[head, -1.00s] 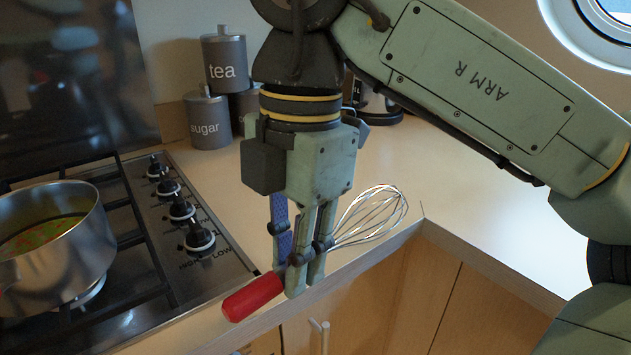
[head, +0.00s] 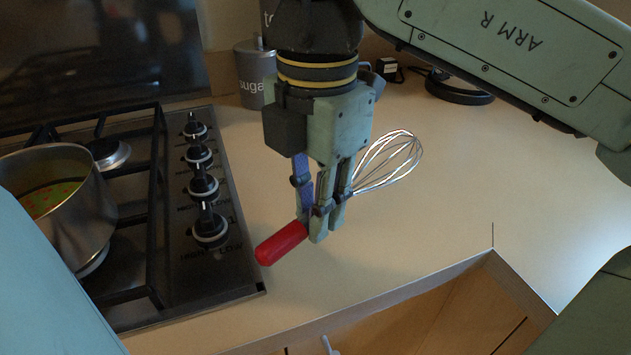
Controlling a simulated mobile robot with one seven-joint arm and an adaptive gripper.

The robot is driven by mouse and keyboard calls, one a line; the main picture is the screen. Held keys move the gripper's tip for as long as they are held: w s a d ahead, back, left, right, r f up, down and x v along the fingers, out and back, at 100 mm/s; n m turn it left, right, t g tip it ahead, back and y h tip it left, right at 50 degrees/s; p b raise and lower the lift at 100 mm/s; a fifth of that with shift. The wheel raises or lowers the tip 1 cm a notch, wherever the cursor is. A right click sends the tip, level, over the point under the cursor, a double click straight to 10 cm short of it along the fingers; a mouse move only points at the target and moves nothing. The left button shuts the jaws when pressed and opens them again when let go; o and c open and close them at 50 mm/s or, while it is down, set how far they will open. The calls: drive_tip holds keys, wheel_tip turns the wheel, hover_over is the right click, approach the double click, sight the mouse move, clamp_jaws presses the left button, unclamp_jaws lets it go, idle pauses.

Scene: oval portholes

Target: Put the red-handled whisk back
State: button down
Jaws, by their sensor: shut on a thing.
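The whisk has a red handle (head: 281,243) pointing down and left, and a silver wire head (head: 390,160) pointing up and right. My gripper (head: 322,215) is shut on it between the handle and the wires, with the fingers pointing down. The fingers hide the middle of the whisk. In the picture the whisk lies over the countertop, right of the hob knobs. I cannot tell its exact height above the surface.
A pot (head: 62,205) with green and red food stands on the gas hob (head: 215,270) at left. A grey sugar canister (head: 250,75) stands behind my gripper. The pale countertop (head: 450,200) is clear to the right. Its front edge turns a corner at lower right.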

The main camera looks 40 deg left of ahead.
drive_tip(key=w+a, duration=0.2)
drive_tip(key=w+a+p, duration=0.1)
drive_tip(key=w+a, duration=0.1)
drive_tip(key=shift+a+f, duration=0.2)
drive_tip(key=shift+a, duration=0.05)
drive_tip(key=shift+w+a+f+p, duration=0.1)
drive_tip(key=shift+w+f+p, duration=0.05)
drive_tip(key=shift+f, duration=0.8)
drive_tip(key=shift+w+a+f+p, duration=0.1)
drive_tip(key=shift+f+p, duration=0.05)
drive_tip(key=shift+f, duration=0.75)
drive_tip(key=c, duration=1.5)
unclamp_jaws()
wheel_tip(320, 180, up, 12)
drive_tip(key=shift+r, duration=0.1)
